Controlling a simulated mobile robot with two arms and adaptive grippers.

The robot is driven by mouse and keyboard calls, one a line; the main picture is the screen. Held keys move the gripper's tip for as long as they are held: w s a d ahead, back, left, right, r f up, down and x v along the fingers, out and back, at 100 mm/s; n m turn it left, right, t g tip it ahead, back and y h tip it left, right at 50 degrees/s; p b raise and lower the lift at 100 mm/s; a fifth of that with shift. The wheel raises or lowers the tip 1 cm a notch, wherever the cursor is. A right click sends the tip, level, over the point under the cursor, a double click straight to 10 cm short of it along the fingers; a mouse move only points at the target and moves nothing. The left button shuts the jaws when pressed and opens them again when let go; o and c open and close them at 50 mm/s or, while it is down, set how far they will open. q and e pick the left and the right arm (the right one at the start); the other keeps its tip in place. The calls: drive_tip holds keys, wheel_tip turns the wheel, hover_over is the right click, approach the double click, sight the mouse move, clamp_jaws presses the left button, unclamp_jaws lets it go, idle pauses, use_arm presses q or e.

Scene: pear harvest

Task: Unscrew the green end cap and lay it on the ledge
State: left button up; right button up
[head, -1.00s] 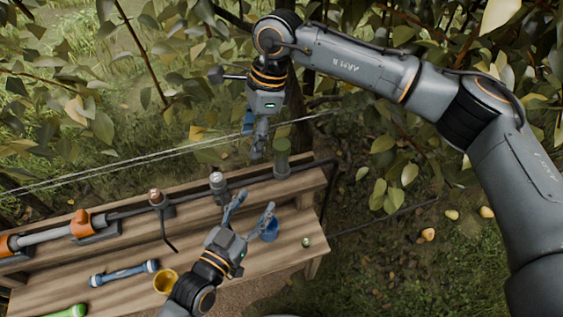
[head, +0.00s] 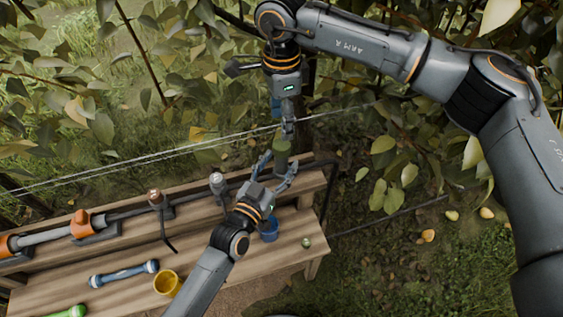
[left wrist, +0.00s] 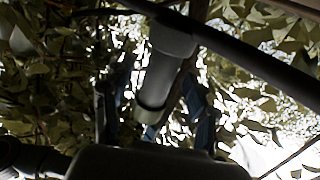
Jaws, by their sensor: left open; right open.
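The green end cap (head: 282,161) stands upright at the right end of the dark pipe, above the wooden ledge (head: 311,184). My left gripper (head: 281,165) is open, its two fingers spread on either side of the cap. Whether they touch it is unclear. In the left wrist view, a dark cylinder with a pale rim (left wrist: 153,107) hangs between the two fingers; its green colour is hardly visible. My right gripper (head: 288,131) is just above the cap, pointing down. Its fingers overlap in the head view, and it holds nothing that I can see.
Thin wires and leafy branches run behind.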

use_arm(q)
drive_tip(key=shift+w+d, duration=0.35)
drive_tip(key=shift+w, duration=0.3)
clamp_jaws()
